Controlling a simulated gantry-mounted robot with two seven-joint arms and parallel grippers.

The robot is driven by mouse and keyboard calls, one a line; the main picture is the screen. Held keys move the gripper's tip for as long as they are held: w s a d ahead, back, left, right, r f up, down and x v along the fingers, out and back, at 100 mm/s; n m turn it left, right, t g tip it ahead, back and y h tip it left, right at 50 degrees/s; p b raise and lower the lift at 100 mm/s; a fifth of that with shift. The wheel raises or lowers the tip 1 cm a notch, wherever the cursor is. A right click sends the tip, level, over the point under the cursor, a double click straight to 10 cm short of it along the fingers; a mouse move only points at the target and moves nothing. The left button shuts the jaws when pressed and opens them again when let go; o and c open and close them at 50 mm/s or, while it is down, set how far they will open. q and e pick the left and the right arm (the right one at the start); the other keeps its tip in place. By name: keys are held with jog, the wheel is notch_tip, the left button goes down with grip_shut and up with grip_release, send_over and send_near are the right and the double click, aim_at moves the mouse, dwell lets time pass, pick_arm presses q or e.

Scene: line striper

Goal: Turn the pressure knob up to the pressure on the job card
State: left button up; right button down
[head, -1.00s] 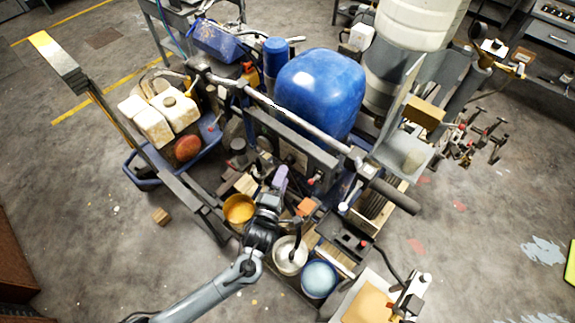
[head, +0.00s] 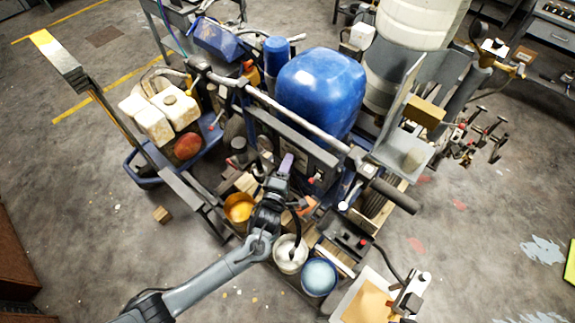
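The line striper (head: 318,85) has a large blue cover and a dark front panel (head: 318,160) below its long handlebar. A small red part (head: 311,180) shows low on the panel, but I cannot tell whether it is the pressure knob. My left gripper (head: 286,163) reaches up from below, its tip close in front of the panel and hiding part of it. I cannot tell whether it touches anything or how its fingers stand. No job card is readable; a pale board with an orange-tan surface (head: 366,304) lies at the lower right. My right gripper is not in view.
Below the panel stand an orange-filled pot (head: 239,208), a pale pot (head: 290,255) and a blue pot (head: 319,277). A black box with a red button (head: 352,240) sits to their right. The handlebar (head: 290,118) crosses above the panel. Open floor lies at left.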

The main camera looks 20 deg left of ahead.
pick_arm(q)
jog(key=c, duration=0.4)
jog(key=shift+f, duration=0.1)
